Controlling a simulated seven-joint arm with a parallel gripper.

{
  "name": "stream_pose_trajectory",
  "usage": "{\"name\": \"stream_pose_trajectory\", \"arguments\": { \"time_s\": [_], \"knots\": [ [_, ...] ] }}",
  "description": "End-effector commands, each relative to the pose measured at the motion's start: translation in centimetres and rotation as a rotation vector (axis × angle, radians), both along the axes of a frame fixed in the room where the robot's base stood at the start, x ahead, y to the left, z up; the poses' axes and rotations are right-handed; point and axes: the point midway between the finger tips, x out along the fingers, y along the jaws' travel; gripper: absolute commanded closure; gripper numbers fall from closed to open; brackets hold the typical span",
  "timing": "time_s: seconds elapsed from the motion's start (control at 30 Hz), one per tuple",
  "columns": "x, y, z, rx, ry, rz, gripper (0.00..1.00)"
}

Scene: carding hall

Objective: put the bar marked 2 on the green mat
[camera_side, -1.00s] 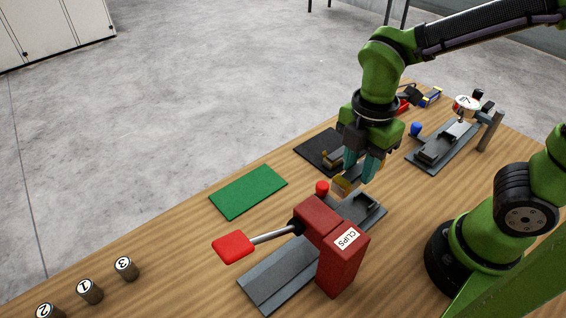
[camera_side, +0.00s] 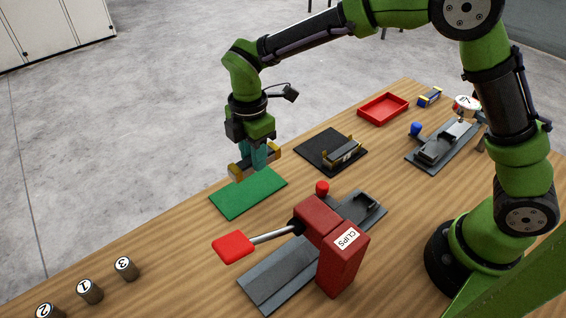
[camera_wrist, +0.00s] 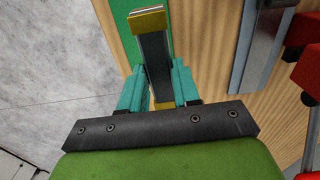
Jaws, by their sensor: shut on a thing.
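My gripper (camera_side: 254,165) is shut on a dark bar with gold ends (camera_side: 237,172). It appears to hold the bar just above the far part of the green mat (camera_side: 248,199); contact is hard to judge. In the wrist view the bar (camera_wrist: 155,62) sits between the teal fingers (camera_wrist: 152,92), with part of the green mat (camera_wrist: 124,22) behind it. No number on the held bar can be read. Another bar with gold ends (camera_side: 345,154) and a pale label lies on the black mat (camera_side: 318,142); its mark is too small to read.
A red clip press (camera_side: 342,262) with a red-ended lever stands in front of the mats. A red tray (camera_side: 383,108), a blue-and-yellow block (camera_side: 429,97) and a grey fixture with a dial (camera_side: 440,148) are farther right. Numbered cylinders (camera_side: 90,291) stand front left.

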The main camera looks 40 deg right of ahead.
Motion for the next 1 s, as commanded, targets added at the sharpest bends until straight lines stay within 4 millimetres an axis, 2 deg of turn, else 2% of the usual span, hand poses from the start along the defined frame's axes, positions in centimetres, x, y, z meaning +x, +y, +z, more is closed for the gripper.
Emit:
{"name": "stream_pose_trajectory", "arguments": {
  "time_s": [0.1,0.2,0.27,0.5,0.67,0.9,1.0],
  "knots": [
    [1.7,0.8,0.4,0.001,-0.002,-0.005,1.0],
    [2.3,1.1,1.0,0.002,-0.003,-0.01,1.0],
    [2.4,1.1,0.8,0.0,0.0,-0.012,1.0],
    [2.3,1.1,-3.4,-0.001,0.002,-0.014,1.0],
    [2.4,1.1,-4.9,0.0,0.0,-0.015,1.0],
    [2.3,1.1,-8.1,0.0,0.0,-0.015,1.0],
    [2.4,1.1,-8.6,0.0,-0.002,-0.016,1.0]
  ]
}}
